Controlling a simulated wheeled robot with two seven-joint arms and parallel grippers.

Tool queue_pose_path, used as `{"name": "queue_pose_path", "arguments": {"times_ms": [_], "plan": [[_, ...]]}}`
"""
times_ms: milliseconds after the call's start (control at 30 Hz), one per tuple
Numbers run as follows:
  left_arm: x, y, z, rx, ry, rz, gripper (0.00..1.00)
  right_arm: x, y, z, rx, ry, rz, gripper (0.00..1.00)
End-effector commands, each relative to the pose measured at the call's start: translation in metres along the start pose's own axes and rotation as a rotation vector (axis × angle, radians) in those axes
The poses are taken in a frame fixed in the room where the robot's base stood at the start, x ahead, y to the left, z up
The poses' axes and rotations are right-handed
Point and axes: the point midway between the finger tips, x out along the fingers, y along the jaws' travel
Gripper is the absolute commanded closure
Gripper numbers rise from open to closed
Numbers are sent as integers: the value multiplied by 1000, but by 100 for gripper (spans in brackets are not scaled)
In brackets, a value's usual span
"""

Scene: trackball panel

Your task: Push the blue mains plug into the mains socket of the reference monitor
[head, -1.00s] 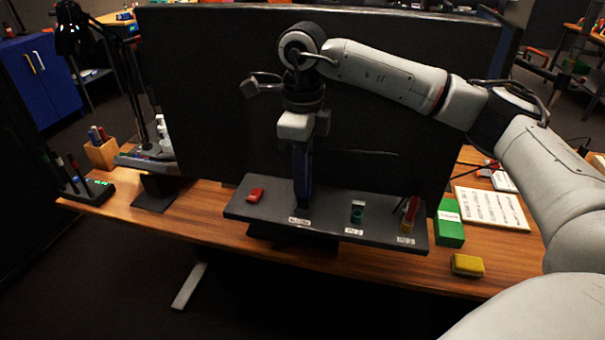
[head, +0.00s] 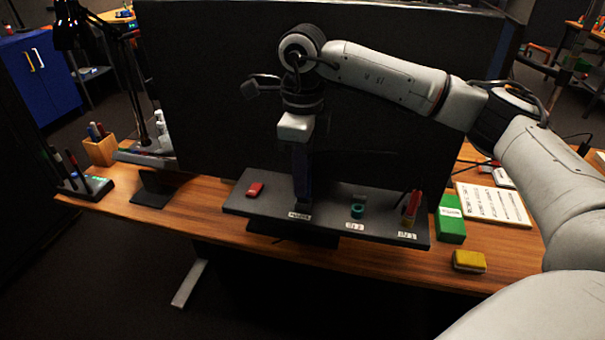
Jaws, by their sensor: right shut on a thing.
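The reference monitor (head: 400,110) is seen from its dark back, with a dark connector ledge (head: 262,213) along its bottom. My right gripper (head: 303,190) points straight down over the ledge, shut on the blue mains plug (head: 303,197). The plug is dark and mostly hidden by the fingers. It is low, just behind a white label (head: 300,215). The mains socket is hidden under the gripper and plug, so I cannot tell how deep the plug sits. My left gripper is not in view.
On the ledge are a red piece (head: 255,189), a teal ring (head: 357,210) and a red-yellow connector (head: 411,205). A green box (head: 450,220), a yellow block (head: 469,261) and a printed sheet (head: 495,205) lie at right on the wooden desk (head: 220,240).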

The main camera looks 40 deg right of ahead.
Motion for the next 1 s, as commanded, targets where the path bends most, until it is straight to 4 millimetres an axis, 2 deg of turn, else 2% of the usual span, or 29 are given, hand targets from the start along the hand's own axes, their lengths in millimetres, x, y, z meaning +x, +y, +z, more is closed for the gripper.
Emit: {"name": "queue_pose_path", "arguments": {"times_ms": [400, 433, 533, 567, 867, 1000], "plan": [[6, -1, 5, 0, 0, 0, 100, 11, 0, 0, 0, 0, 0, 100], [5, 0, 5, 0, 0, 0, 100, 11, 0, 0, 0, -1, 0, 80], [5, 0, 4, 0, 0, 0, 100, 10, 0, 0, 0, 0, 0, 63], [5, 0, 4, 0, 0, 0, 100, 10, 0, 0, 0, 0, 0, 61], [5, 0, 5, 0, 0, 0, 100, 8, 0, 0, 0, 0, -1, 61], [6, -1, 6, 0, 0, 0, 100, -7, 0, 1, 0, -3, -2, 61]]}}
